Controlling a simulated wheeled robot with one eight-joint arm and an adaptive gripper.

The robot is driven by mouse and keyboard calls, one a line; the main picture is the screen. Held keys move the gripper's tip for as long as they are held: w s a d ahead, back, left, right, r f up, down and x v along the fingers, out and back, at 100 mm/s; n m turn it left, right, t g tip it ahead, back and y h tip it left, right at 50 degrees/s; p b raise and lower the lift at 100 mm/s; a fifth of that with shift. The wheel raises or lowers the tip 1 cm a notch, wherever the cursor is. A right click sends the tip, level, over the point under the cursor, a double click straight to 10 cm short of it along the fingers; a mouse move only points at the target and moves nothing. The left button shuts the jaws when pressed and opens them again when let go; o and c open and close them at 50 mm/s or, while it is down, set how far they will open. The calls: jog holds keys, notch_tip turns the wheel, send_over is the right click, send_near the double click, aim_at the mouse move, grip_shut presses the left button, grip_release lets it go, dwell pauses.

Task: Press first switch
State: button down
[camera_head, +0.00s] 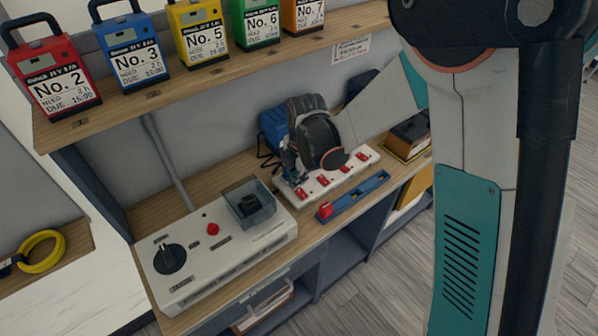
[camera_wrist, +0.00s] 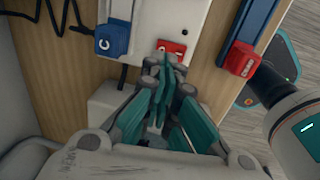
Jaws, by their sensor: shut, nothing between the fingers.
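The white power strip (camera_head: 330,185) lies on the wooden bench with several red switches in a row. The switch at its near left end (camera_head: 301,193) shows red in the head view. In the wrist view a red switch (camera_wrist: 172,47) sits on the white strip (camera_wrist: 165,18), just beyond the fingertips of my gripper (camera_wrist: 164,64). The teal fingers are shut together with nothing between them. I cannot tell whether the tips touch the switch. In the head view my gripper (camera_head: 287,168) is low over the strip's left end, its tips partly hidden.
A blue plug marked C (camera_wrist: 113,38) stands left of the switch in the wrist view. A blue bar with a red end (camera_head: 353,195) lies in front of the strip. A white control box (camera_head: 215,250) stands to the left. Numbered packs (camera_head: 130,50) line the shelf above.

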aim_at(299, 196)
jog(key=shift+w+a+f+b, duration=0.1)
jog(key=shift+f+b, duration=0.2)
jog(key=shift+f, duration=0.65)
jog(key=shift+w+a+f+b, duration=0.1)
jog(key=shift+f+b, duration=0.2)
jog(key=shift+f, duration=0.65)
jog(key=shift+w+f+b, duration=0.1)
jog(key=shift+f+b, duration=0.3)
jog(key=shift+s+d+r, duration=0.2)
jog(key=shift+s+d, duration=0.25)
jog(key=shift+s, duration=0.2)
